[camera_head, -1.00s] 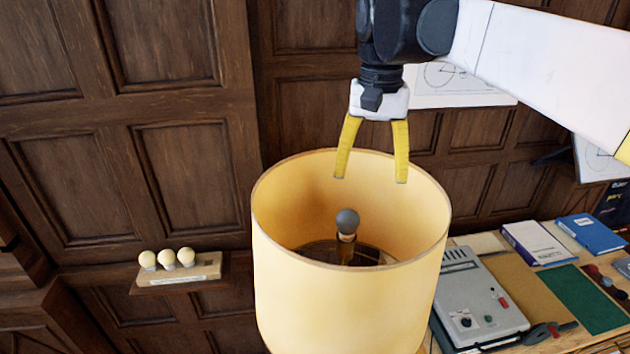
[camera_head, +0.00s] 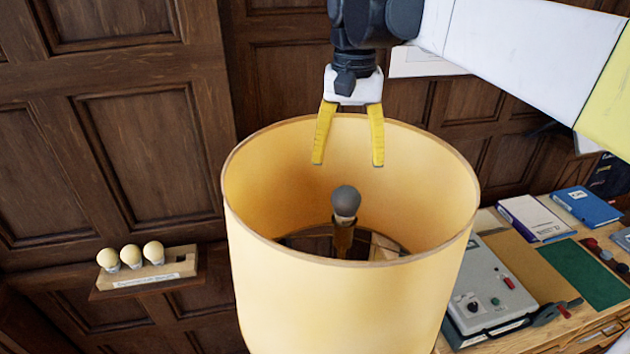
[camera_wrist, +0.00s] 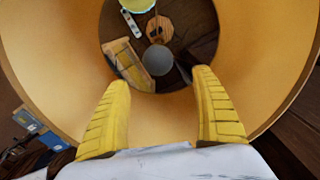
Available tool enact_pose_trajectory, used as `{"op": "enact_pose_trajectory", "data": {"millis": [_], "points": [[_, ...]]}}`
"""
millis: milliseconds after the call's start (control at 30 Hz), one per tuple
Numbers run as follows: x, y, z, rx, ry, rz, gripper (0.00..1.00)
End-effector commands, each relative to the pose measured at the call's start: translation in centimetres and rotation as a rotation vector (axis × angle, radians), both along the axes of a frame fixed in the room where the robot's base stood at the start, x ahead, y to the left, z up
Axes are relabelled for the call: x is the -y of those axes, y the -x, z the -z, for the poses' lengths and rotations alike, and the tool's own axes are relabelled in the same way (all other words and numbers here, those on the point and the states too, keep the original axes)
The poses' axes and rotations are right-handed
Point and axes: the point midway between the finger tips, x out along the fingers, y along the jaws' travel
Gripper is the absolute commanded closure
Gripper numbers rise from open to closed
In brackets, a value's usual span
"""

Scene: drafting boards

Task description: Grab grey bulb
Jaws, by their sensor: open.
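The grey bulb (camera_head: 346,200) stands upright in a socket on a stem, inside a large pale yellow lampshade (camera_head: 350,305) that is open at the top. My gripper (camera_head: 348,163) is open and empty, its two yellow fingers pointing down above the bulb, at the far side of the shade's opening. In the wrist view the grey bulb (camera_wrist: 159,60) shows beyond and between the fingertips of my gripper (camera_wrist: 165,85), apart from both. The lampshade (camera_wrist: 265,60) surrounds it there.
Several pale bulbs, one of them here (camera_head: 131,256), stand in a wooden holder (camera_head: 180,262) on a wall ledge at left. A desk at right carries a grey device (camera_head: 485,290), books (camera_head: 588,207) and a green mat (camera_head: 585,272). The shade's rim encircles the bulb.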

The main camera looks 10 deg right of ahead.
Motion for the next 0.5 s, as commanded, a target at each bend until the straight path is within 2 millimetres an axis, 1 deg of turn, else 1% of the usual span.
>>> {"op": "enact_pose_trajectory", "data": {"millis": [200,433,500], "points": [[0.0,0.1,3.4,0.0,0.0,0.0,0.23],[0.0,0.2,5.4,0.0,0.0,0.0,0.23],[0.0,0.3,6.2,0.0,0.0,0.0,0.23]]}}
